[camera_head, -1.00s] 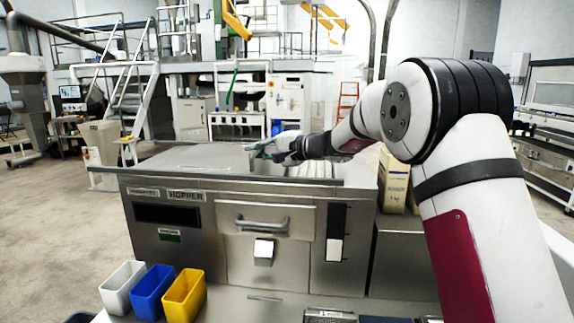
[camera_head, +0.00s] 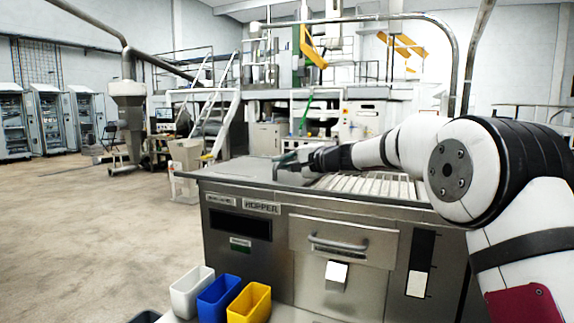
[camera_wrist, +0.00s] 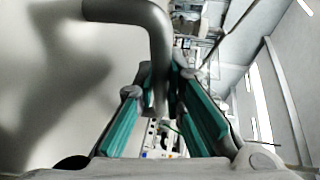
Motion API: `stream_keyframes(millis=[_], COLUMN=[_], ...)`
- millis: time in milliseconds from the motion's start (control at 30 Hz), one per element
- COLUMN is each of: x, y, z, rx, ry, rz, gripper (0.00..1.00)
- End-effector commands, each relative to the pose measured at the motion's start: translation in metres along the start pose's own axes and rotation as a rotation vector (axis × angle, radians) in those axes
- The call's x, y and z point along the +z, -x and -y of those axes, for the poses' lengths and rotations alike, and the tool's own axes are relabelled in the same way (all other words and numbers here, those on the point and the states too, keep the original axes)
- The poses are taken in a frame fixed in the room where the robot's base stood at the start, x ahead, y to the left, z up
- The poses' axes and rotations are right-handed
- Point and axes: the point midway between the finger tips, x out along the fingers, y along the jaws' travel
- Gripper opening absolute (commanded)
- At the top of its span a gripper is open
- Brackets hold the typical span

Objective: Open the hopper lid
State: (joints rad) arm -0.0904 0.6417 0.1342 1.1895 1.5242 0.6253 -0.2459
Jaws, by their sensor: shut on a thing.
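The hopper is a steel cabinet with a HOPPER label (camera_head: 261,207) on its front. Its flat grey lid (camera_head: 238,170) lies level over the left part of the top, and a slatted grille (camera_head: 370,186) shows open to its right. My gripper (camera_head: 284,163) is at the lid's right side. In the wrist view, a bent grey tube handle (camera_wrist: 158,45) runs between the teal finger pads, and my gripper is shut on it. The pale lid surface (camera_wrist: 50,90) fills the left of that view. My arm hides part of the top's back right.
White (camera_head: 190,292), blue (camera_head: 219,299) and yellow (camera_head: 249,303) bins stand before the cabinet. A drawer with a bar handle (camera_head: 338,244) is on the front. Open floor (camera_head: 90,230) lies to the left; stairs and machinery stand behind.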

Motion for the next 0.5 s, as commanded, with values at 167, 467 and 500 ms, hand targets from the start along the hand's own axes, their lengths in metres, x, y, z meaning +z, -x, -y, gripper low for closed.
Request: stream_keyframes(millis=[167, 467, 500], x=[-0.0005, -0.0004, -0.0005], y=[0.0001, 0.0003, 0.0006], z=[-0.0005, -0.0004, -0.0003], rx=[0.000, 0.000, 0.000], ry=[-0.002, 0.000, 0.000], rz=[-0.001, 0.000, -0.001], gripper=[0.22, 0.32, 0.32])
